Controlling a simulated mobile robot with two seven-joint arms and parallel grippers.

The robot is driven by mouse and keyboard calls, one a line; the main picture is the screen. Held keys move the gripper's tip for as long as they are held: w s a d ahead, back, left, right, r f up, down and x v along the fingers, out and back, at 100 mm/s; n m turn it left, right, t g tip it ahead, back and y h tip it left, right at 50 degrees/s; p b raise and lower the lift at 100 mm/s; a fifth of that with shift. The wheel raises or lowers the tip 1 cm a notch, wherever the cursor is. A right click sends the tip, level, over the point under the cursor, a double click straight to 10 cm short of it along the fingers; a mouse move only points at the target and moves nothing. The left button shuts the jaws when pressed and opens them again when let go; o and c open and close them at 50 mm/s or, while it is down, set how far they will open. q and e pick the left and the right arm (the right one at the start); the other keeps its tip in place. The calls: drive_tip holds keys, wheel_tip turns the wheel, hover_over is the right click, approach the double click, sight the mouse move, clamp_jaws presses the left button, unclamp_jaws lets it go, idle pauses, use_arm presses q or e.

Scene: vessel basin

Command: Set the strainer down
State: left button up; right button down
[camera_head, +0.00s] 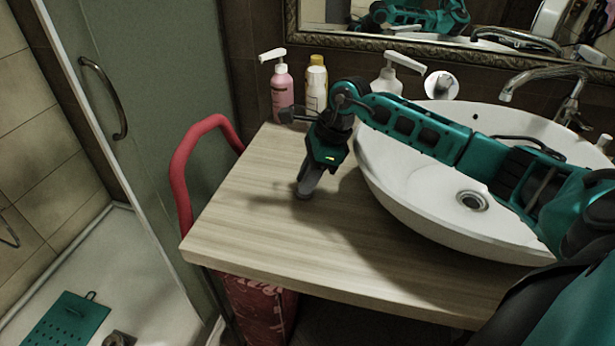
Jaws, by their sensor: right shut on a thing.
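My right gripper (308,186) points down over the wooden counter (270,240), left of the white basin (440,225). Its fingers are shut, with the tips at or just above the wood. The strainer seems to be between the fingertips; it is small and mostly hidden, so its shape cannot be made out. I cannot tell whether it touches the counter. The basin's drain (472,201) shows as a dark round opening with a metal ring. My left gripper is not in view.
A pink pump bottle (282,92), a white bottle with a yellow cap (316,88) and a white pump bottle (388,80) stand at the back. A tap (550,85) reaches over the basin. A red curved bar (185,165) borders the counter's left. The front counter is clear.

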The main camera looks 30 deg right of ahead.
drive_tip(key=shift+f, duration=0.1)
drive_tip(key=shift+f, duration=0.15)
drive_tip(key=c, duration=1)
unclamp_jaws()
drive_tip(key=v, duration=1.2)
drive_tip(key=shift+r, duration=0.2)
drive_tip(key=shift+a, duration=0.1)
